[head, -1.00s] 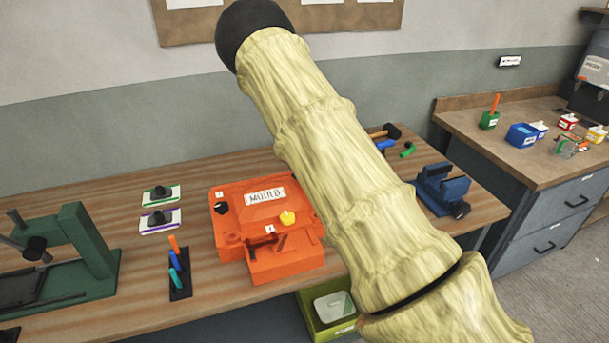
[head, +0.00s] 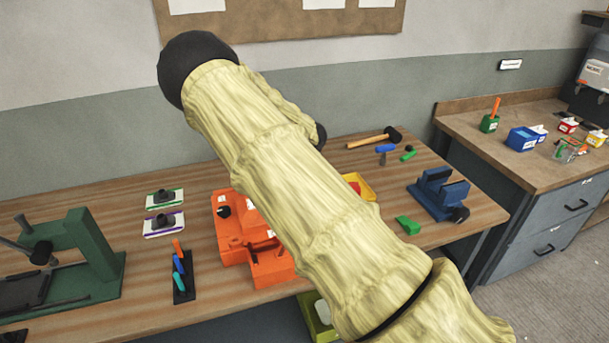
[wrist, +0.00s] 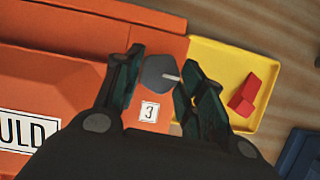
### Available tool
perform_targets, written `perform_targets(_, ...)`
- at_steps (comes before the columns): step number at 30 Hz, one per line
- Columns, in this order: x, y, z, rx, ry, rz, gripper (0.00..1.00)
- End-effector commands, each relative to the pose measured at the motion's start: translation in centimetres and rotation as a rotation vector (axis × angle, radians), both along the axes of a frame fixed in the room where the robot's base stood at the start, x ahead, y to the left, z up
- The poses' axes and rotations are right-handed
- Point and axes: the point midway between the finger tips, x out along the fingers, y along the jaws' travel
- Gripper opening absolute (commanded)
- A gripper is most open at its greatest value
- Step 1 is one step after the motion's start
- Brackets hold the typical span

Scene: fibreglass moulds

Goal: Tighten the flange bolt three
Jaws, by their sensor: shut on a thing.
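The orange mould (head: 232,252) lies on the wooden bench, its right part hidden behind my arm in the head view. It also shows in the wrist view (wrist: 55,75). Flange bolt three is a dark grey knob (wrist: 158,74) with a white pointer line aimed right, above a label marked 3 (wrist: 149,111). My gripper (wrist: 163,73) has one finger on each side of this knob and is shut on it. In the head view my gripper is hidden behind my arm. Another black knob (head: 223,212) sits at the mould's left.
A yellow tray (wrist: 242,122) with a red piece (wrist: 243,95) lies right beside the mould. A blue vise (head: 440,192), green block (head: 407,225) and hammer (head: 375,138) are on the bench's right. A green press (head: 90,245) stands at the left.

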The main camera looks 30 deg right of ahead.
Motion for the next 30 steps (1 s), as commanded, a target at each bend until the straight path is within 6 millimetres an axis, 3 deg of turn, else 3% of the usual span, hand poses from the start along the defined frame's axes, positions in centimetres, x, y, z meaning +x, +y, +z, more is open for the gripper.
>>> perform_targets(17, 0.11, 0.0, 0.11, -0.001, -0.002, -0.027, 0.16)
perform_targets(18, 0.1, 0.0, 0.1, -0.001, -0.002, -0.027, 0.47)
perform_targets(20, 0.09, 0.0, 0.1, -0.001, -0.002, -0.027, 0.58)
perform_targets(21, 0.08, 0.01, 0.08, -0.001, -0.001, -0.027, 0.61)
perform_targets(30, 0.07, 0.1, 0.01, 0.0, 0.0, -0.027, 0.61)
